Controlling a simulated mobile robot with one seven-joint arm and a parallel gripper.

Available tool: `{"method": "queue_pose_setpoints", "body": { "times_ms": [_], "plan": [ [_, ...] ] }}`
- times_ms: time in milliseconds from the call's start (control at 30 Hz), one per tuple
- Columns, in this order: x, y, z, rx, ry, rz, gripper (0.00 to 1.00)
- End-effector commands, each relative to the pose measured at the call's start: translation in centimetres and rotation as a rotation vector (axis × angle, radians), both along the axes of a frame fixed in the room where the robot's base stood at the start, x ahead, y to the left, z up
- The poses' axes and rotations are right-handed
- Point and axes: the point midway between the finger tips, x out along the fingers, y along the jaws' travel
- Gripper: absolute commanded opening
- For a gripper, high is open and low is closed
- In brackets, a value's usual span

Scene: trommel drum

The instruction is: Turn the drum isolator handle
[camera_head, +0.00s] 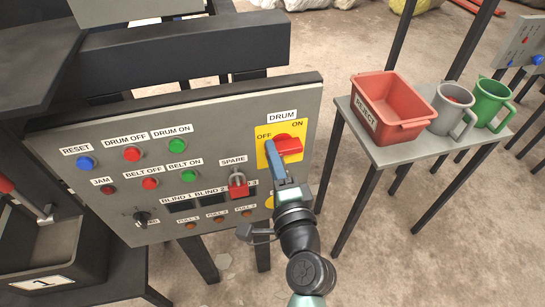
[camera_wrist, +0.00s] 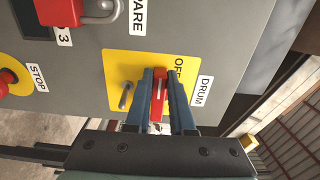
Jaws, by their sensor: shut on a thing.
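The drum isolator handle (camera_head: 289,145) is a red grip on a yellow plate (camera_head: 266,157) marked OFF and ON, under the DRUM label, at the upper right of the grey control panel. In the head view the red handle points right and slightly down. In the wrist view the red handle (camera_wrist: 158,94) stands between my two fingers, below the word OFF. My gripper (camera_wrist: 160,88) is shut on it; it also shows in the head view (camera_head: 274,150). A small metal loop (camera_wrist: 125,96) sits on the plate beside the fingers.
A red padlock (camera_head: 238,188) hangs at the SPARE position, left of my gripper. Several buttons fill the panel (camera_head: 215,130). A side table (camera_head: 372,150) at right holds a red REJECT bin (camera_head: 395,95), a grey mug (camera_head: 447,112) and a green mug (camera_head: 490,103).

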Motion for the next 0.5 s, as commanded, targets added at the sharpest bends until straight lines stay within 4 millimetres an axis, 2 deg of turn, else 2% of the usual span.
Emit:
{"method": "queue_pose_setpoints", "body": {
  "times_ms": [400, 433, 500],
  "plan": [
    [-0.02, -0.01, -0.11, -0.011, -0.001, 0.000, 0.00],
    [-0.02, -0.01, -0.11, -0.011, -0.001, 0.000, 0.27],
    [-0.02, -0.01, -0.10, -0.010, 0.000, 0.000, 0.39]
  ]
}}
